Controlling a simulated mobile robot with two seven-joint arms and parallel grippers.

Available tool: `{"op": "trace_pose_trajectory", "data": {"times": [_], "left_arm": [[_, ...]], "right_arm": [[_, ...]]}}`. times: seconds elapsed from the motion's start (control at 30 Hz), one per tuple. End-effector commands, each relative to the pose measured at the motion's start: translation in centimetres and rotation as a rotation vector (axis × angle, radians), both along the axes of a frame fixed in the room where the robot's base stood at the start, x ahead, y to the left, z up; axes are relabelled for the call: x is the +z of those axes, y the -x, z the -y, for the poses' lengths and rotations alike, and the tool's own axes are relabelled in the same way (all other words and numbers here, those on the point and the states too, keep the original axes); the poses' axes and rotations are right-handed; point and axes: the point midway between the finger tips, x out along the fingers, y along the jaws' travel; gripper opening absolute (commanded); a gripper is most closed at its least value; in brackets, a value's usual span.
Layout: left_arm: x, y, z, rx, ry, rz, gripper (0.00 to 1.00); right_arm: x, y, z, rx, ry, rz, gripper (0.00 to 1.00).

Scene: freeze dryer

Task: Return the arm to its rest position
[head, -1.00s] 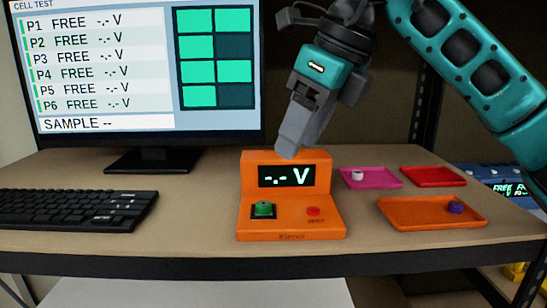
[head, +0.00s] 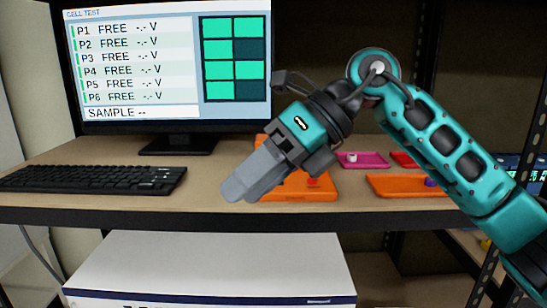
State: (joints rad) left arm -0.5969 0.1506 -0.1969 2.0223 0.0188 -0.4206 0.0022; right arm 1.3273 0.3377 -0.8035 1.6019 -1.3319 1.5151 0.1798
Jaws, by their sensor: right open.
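My right arm comes in from the right, with its elbow bent. My right gripper (head: 236,190) hangs in front of the desk, pointing down and to the left. It is open and nothing shows between its fingers. It hides most of the orange tester (head: 312,189) on the desk behind it. My left gripper is not in view.
A white cabinet (head: 200,265) stands below. Shelf posts rise at the right.

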Motion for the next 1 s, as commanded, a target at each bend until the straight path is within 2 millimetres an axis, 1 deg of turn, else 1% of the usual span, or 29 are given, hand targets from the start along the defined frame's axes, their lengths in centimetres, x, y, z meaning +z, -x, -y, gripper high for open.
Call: {"op": "trace_pose_trajectory", "data": {"times": [0.03,0.1,0.2,0.27,0.37,0.43,0.57,0.67,0.77,0.8,0.87,0.9,0.97,1.0], "left_arm": [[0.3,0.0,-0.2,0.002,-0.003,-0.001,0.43],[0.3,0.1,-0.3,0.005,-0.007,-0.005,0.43],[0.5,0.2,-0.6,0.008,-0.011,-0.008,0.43],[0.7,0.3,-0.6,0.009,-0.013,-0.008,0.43],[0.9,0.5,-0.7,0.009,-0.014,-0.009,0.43],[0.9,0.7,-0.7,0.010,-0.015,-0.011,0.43],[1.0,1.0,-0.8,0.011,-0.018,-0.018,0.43],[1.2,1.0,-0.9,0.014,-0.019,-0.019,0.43],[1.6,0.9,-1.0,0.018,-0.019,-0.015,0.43],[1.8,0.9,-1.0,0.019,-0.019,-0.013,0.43],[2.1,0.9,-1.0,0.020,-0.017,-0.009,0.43],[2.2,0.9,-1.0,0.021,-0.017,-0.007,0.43],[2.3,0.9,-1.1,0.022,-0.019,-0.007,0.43],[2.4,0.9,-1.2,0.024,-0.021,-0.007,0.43]], "right_arm": [[-0.5,0.8,-1.0,0.017,-0.095,-0.080,0.56],[-0.6,1.6,-2.1,0.024,-0.238,-0.188,0.56],[-0.4,2.2,-3.0,0.006,-0.446,-0.352,0.56],[-0.1,2.3,-3.2,-0.021,-0.567,-0.454,0.56],[0.1,1.6,-2.7,-0.093,-0.764,-0.625,0.56],[-0.2,0.8,-1.9,-0.164,-0.895,-0.745,0.56],[-1.8,-1.4,0.4,-0.332,-1.118,-0.970,0.56],[-4.3,-3.2,2.7,-0.500,-1.268,-1.142,0.56],[-8.0,-4.5,5.5,-0.694,-1.397,-1.309,0.56],[-9.8,-4.8,6.6,-0.779,-1.441,-1.375,0.56],[-12.8,-5.0,8.4,-0.914,-1.499,-1.471,0.56],[-15.0,-4.9,9.6,-1.011,-1.532,-1.535,0.56],[-18.5,-4.3,11.3,-1.162,-1.571,-1.627,0.56],[-21.0,-3.6,12.5,-1.268,-1.589,-1.686,0.56]]}}
